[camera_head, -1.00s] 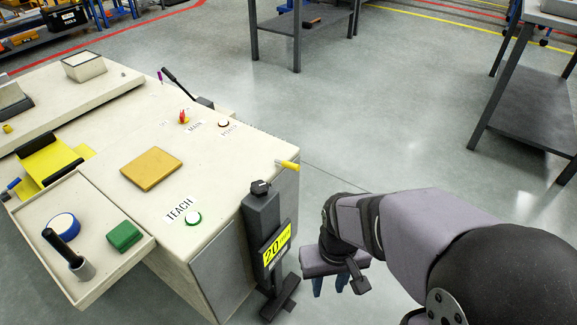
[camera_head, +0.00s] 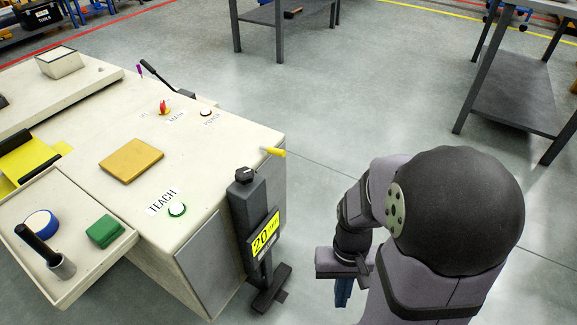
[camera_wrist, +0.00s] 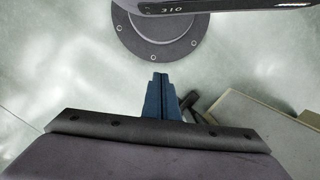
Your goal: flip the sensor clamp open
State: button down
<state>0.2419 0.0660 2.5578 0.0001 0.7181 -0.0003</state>
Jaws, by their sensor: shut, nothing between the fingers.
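A dark grey upright post (camera_head: 246,215) with a black knob (camera_head: 244,175) on top stands against the right corner of the pale cabinet. It carries a yellow-green label (camera_head: 265,236) reading 20. A yellow lever (camera_head: 273,152) sticks out to the right at the cabinet's edge near the post top. I cannot tell for sure which of these parts is the sensor clamp. My gripper (camera_head: 343,293) is right of the post, apart from it, pointing down over open floor. Its blue fingers are together and empty in the wrist view (camera_wrist: 160,78).
The cabinet top (camera_head: 205,145) holds a TEACH button (camera_head: 177,209), a yellow-brown plate (camera_head: 131,160), a red switch (camera_head: 164,107) and a black lever (camera_head: 162,77). A tray (camera_head: 100,265) with small items sits at left. A dark table (camera_head: 512,100) stands back right. Floor between is clear.

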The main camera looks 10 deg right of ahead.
notch_tip(320, 180, down, 7)
jog(key=s+d+m+g+y+b, duration=0.1)
jog(key=s+d+m+y+b, duration=0.1)
jog(key=m, duration=0.1)
jog(key=w+a+f+m+t+y+b, duration=0.1)
jog(key=w+f+m+t+y+b, duration=0.25)
jog(key=w+f+m+y, duration=0.5)
jog(key=w+d+r+m+t, duration=0.1)
jog(key=w+r+m+t, duration=0.25)
jog(key=w, duration=0.45)
jog(key=w+d+r+m+t+y, duration=0.1)
jog(key=w+r+m+t, duration=0.2)
jog(key=w, duration=0.4)
jog(key=w+d+r+m+t, duration=0.2)
jog(key=w+r+t, duration=0.15)
jog(key=w, duration=0.45)
notch_tip(320, 180, up, 8)
jog(key=w+m+t+y, duration=0.1)
jog(key=t+y, duration=0.1)
jog(key=shift+w+d, duration=0.3)
jog(key=shift+t, duration=0.25)
